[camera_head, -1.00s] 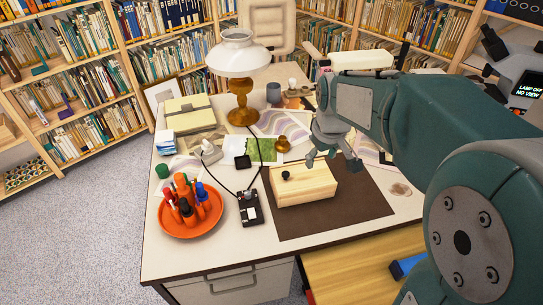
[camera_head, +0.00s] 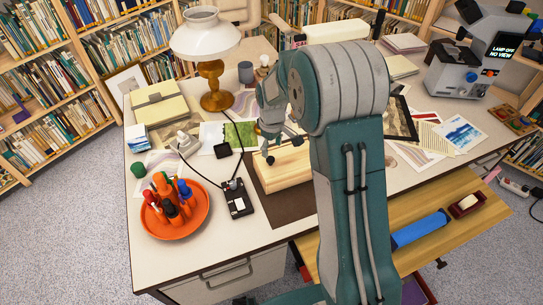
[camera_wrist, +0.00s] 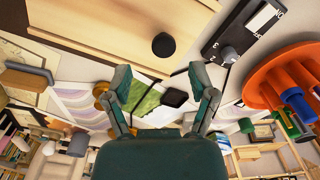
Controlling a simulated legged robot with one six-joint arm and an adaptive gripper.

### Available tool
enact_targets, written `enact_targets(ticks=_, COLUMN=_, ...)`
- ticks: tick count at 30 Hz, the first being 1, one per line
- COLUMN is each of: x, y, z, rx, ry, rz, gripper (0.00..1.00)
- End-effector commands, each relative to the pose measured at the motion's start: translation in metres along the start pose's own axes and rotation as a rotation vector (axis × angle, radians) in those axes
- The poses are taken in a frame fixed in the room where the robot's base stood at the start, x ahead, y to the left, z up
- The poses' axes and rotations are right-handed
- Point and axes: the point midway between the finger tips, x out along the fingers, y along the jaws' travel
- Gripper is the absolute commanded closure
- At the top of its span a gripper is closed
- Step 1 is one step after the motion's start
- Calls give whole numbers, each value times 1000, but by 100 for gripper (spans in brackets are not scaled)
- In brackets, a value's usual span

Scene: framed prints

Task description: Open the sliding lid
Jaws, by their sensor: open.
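A pale wooden box (camera_head: 288,179) lies on a dark brown mat (camera_head: 292,208), partly hidden behind my arm. Its flat lid (camera_wrist: 95,28) carries a round black knob (camera_head: 270,160), which also shows in the wrist view (camera_wrist: 163,46). The lid appears to cover the box top; its far end is hidden in the head view. My gripper (camera_head: 281,143) is over the back side of the box. In the wrist view, my gripper (camera_wrist: 162,84) has its fingers wide apart and empty. The knob lies beyond the fingertips, roughly centred between them, and is not touched.
A black switch box (camera_head: 237,198) with cables and an orange tray (camera_head: 178,222) of pens stand left of the mat. A white-shaded lamp (camera_head: 210,85) stands behind. A small black block (camera_head: 222,150) lies behind the box. A pulled-out wooden drawer or shelf (camera_head: 440,225) is at the front right.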

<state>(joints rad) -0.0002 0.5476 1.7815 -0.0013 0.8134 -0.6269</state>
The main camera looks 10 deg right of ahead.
Motion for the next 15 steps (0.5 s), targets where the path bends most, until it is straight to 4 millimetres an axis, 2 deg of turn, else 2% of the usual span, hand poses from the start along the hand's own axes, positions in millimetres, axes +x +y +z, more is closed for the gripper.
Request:
enact_targets(ticks=1, x=10, y=-1, z=0, rx=-1, ry=-3, rz=-2, gripper=27)
enact_targets(ticks=6, x=35, y=0, z=0, rx=-1, ry=0, rz=-1, gripper=27)
enact_targets(ticks=10, x=44, y=1, z=1, rx=-1, ry=2, rz=-1, gripper=27)
enact_targets(ticks=15, x=47, y=2, z=1, rx=0, ry=3, rz=-1, gripper=27)
